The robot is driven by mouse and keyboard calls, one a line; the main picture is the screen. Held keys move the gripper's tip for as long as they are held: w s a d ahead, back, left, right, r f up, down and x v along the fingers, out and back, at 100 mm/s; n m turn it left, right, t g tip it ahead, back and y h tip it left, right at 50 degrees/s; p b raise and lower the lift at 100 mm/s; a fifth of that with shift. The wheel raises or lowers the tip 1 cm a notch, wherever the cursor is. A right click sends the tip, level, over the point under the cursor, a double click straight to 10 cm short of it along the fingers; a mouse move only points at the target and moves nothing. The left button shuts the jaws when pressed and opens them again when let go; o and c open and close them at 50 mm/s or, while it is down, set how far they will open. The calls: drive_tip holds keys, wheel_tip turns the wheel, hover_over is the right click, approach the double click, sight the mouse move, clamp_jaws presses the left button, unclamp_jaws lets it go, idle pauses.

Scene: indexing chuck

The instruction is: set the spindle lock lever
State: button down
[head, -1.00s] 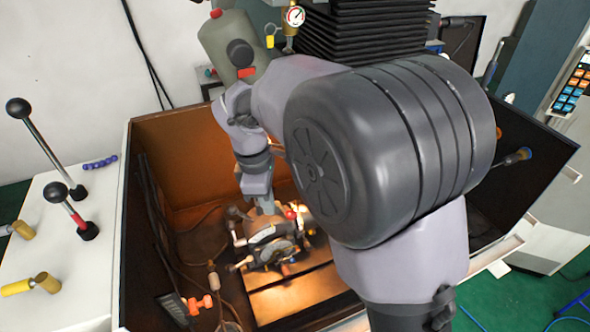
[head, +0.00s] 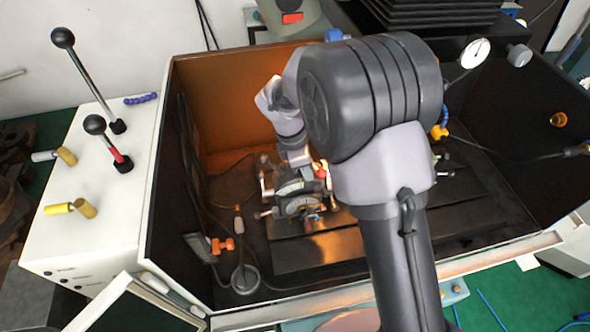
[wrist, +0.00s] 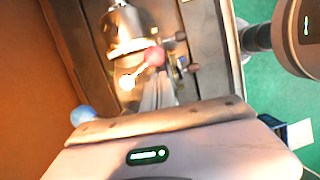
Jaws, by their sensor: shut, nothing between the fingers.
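The indexing chuck (head: 297,203) sits inside the machine enclosure. It also shows in the wrist view (wrist: 125,28). A short lever with a red ball knob (wrist: 154,56) and a pale ball end (wrist: 127,82) is on it; the red knob also shows in the head view (head: 321,173). No label marks which lever is the spindle lock. My gripper (wrist: 156,88) is shut and empty, its fingers close to the red knob. I cannot tell whether they touch it. In the head view my gripper's tips are hard to make out behind the chuck.
Dark enclosure walls (head: 178,170) stand around the chuck. A magnifier-like ring (head: 245,279) and an orange clamp (head: 222,245) are at lower left. Two black-knobbed levers (head: 90,75) stand on the white cabinet (head: 125,190). A dial gauge (head: 474,53) is at upper right.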

drive_tip(key=shift+w+d, duration=0.15)
drive_tip(key=shift+d, duration=0.1)
drive_tip(key=shift+d+r+n+p, duration=0.1)
drive_tip(key=shift+d+n+p, duration=0.25)
drive_tip(key=shift+n+p, duration=0.45)
drive_tip(key=n+p, duration=0.1)
drive_tip(key=d+n+p, duration=0.1)
drive_tip(key=n+t+p, duration=0.1)
drive_tip(key=shift+w+d+r+y+p, duration=0.15)
drive_tip(key=shift+w+r+y+p, duration=0.1)
drive_tip(key=shift+y+p, duration=0.1)
drive_tip(key=n+p, duration=0.2)
drive_tip(key=w+d+n+p, duration=0.1)
drive_tip(key=n+p, duration=0.1)
drive_tip(key=shift+d+t+y+p, duration=0.15)
drive_tip(key=shift+t+y+p, duration=0.1)
drive_tip(key=shift+t+p, duration=0.15)
drive_tip(key=shift+w+d+f+n+p, duration=0.1)
drive_tip(key=shift+w+d+n+p, duration=0.05)
drive_tip(key=shift+n+p, duration=0.45)
drive_tip(key=shift+w+d+f+n+p, duration=0.1)
drive_tip(key=shift+w+n+p, duration=0.05)
drive_tip(key=shift+n+p, duration=0.45)
drive_tip(key=shift+f+y, duration=0.1)
drive_tip(key=shift+y, duration=0.2)
